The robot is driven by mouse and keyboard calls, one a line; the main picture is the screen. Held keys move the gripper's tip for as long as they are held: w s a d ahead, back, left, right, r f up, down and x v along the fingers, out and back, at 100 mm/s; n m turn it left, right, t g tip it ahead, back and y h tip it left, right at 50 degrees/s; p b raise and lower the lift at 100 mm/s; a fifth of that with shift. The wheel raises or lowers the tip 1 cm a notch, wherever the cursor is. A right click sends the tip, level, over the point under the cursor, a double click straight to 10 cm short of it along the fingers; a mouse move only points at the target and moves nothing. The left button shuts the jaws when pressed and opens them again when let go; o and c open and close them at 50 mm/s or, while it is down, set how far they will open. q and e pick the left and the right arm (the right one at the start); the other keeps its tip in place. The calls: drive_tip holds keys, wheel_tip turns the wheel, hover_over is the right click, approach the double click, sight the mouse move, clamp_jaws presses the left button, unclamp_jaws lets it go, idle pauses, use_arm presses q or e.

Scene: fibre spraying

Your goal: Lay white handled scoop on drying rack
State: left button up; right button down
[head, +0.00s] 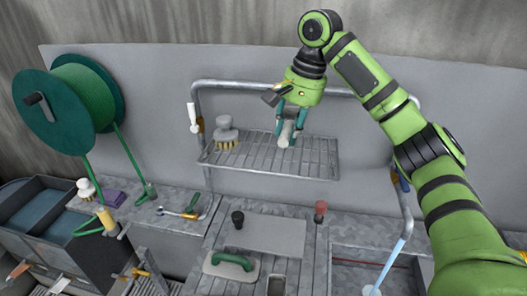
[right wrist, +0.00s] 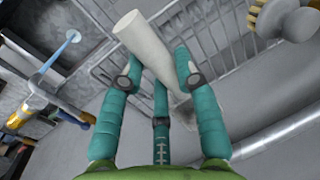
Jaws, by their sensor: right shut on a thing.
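My right gripper (head: 291,118) points down over the right half of the drying rack (head: 260,155), a wire shelf on the back wall. Its teal fingers are shut on the white handled scoop (head: 286,134). In the right wrist view the scoop's thick white handle (right wrist: 143,38) passes between the fingers (right wrist: 158,78) and sticks out past them. A small grey part of it shows lower down beside the right finger. The scoop is at or just above the rack wires; I cannot tell if it touches. My left gripper is not in view.
A round brush (head: 226,134) lies on the rack's left part. A white handled tool (head: 193,118) hangs at the rack frame's left post. A green hose reel (head: 85,95) is at the left. A green handled float (head: 231,263) lies on the bench below. The rack's middle is clear.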

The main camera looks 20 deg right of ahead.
drive_tip(key=w+a+f+p, duration=0.1)
drive_tip(key=w+a+f, duration=0.1)
drive_tip(key=w+a+f+p, duration=0.1)
drive_tip(key=w+a+f, duration=0.1)
drive_tip(key=a, duration=0.1)
drive_tip(key=shift+w+a, duration=0.1)
drive_tip(key=shift+s+f+p, duration=0.2)
drive_tip(key=shift+f+p, duration=0.75)
drive_tip(key=shift+f, duration=0.15)
drive_tip(key=shift+x, duration=0.85)
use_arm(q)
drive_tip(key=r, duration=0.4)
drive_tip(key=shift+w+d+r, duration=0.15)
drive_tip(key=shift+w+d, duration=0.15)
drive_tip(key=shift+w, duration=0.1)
use_arm(e)
drive_tip(key=shift+f, duration=0.15)
